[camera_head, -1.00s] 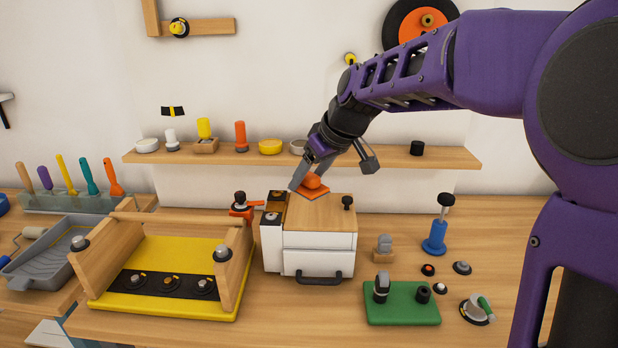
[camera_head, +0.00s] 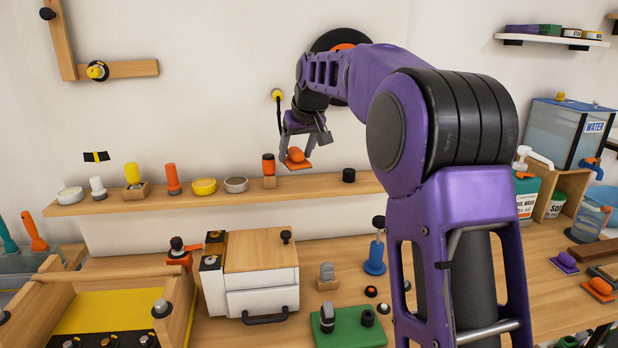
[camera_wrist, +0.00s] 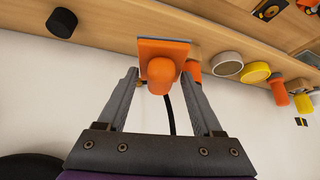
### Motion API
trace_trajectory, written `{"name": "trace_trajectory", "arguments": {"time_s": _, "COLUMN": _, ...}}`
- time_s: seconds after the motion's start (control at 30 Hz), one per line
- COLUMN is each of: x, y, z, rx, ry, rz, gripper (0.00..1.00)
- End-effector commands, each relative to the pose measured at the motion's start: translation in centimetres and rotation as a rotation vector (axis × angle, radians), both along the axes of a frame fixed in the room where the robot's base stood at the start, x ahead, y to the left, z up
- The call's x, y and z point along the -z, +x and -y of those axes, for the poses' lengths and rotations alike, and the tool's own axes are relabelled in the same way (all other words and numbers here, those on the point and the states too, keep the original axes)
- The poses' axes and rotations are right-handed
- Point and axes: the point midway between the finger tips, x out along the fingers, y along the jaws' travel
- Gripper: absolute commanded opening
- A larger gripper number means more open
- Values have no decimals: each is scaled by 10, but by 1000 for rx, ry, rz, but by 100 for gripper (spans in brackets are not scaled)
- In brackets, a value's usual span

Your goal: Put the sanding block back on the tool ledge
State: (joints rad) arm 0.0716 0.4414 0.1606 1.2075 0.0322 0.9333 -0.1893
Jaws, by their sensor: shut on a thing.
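The orange sanding block (camera_head: 296,157), with a rounded knob and a flat base, is held by my gripper (camera_head: 299,146). In the wrist view the block (camera_wrist: 163,60) sits between the two fingers of my gripper (camera_wrist: 160,82), its base seen against the ledge. The wooden tool ledge (camera_head: 330,184) runs along the wall. In the head view the block appears just above the ledge, near its right part, between an orange-topped tool and a black cylinder. A gap between the block and the ledge shows in the head view.
On the ledge stand an orange-and-black tool (camera_head: 269,168), a grey-rimmed round tin (camera_head: 236,185), a yellow tin (camera_head: 204,187) and a black cylinder (camera_head: 349,175). Below is a white drawer box (camera_head: 258,280) with a wooden top. A blue stand (camera_head: 375,254) is to its right.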

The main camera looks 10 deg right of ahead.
Motion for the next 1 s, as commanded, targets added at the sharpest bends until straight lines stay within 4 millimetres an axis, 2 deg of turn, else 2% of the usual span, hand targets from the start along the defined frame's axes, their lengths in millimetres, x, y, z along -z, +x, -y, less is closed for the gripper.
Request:
{"name": "trace_trajectory", "arguments": {"time_s": 0.03, "x": -10, "y": 10, "z": 10, "rx": 50, "ry": -1, "rz": 2, "gripper": 5}}
{"name": "trace_trajectory", "arguments": {"time_s": 0.17, "x": -23, "y": 26, "z": 31, "rx": 154, "ry": -1, "rz": 2, "gripper": 5}}
{"name": "trace_trajectory", "arguments": {"time_s": 0.37, "x": -29, "y": 34, "z": 44, "rx": 225, "ry": 1, "rz": 0, "gripper": 5}}
{"name": "trace_trajectory", "arguments": {"time_s": 0.63, "x": 18, "y": 34, "z": 46, "rx": 232, "ry": 0, "rz": -3, "gripper": 5}}
{"name": "trace_trajectory", "arguments": {"time_s": 0.87, "x": 37, "y": 34, "z": 45, "rx": 232, "ry": 2, "rz": -1, "gripper": 5}}
{"name": "trace_trajectory", "arguments": {"time_s": 1.0, "x": 56, "y": 34, "z": 45, "rx": 232, "ry": 1, "rz": -3, "gripper": 5}}
